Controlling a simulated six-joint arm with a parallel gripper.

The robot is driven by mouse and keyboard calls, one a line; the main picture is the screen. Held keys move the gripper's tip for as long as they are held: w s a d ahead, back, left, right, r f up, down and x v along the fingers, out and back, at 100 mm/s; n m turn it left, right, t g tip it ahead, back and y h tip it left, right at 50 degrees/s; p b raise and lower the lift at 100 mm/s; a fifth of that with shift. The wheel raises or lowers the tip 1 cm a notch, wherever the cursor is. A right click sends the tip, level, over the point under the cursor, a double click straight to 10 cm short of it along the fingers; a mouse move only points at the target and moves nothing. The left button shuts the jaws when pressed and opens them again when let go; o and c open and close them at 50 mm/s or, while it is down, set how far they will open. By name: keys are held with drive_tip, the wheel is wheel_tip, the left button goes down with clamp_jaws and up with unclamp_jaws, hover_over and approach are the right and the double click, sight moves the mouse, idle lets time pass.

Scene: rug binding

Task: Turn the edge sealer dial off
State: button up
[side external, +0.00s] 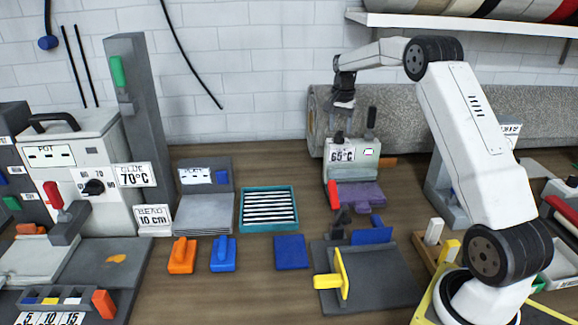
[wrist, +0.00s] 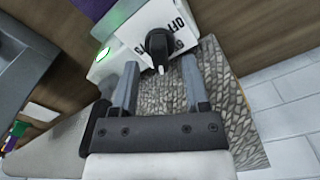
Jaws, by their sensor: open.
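The edge sealer (side external: 366,162) is a pale box with a 65°C sign, standing on the bench in front of the rolled rug. In the wrist view its pale panel (wrist: 132,32) carries a black dial (wrist: 157,42) beside the printed words OFF and 65. A green lamp (wrist: 103,53) is lit on the panel. My gripper (side external: 342,108) is over the sealer's top in the side view. In the wrist view my gripper (wrist: 160,72) is open, with one finger to each side of the dial. I cannot tell whether the fingers touch it. The dial's exact setting is unclear.
The grey rug roll (side external: 450,112) lies close behind the sealer. A black upright handle (side external: 371,117) rises at the sealer's right. A purple piece (side external: 362,195) lies at its front. A grey board with a yellow upright (side external: 342,270) stands nearer. Bench room lies left of the sealer.

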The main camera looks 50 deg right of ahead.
drive_tip(key=shift+f, duration=1.05)
clamp_jaws()
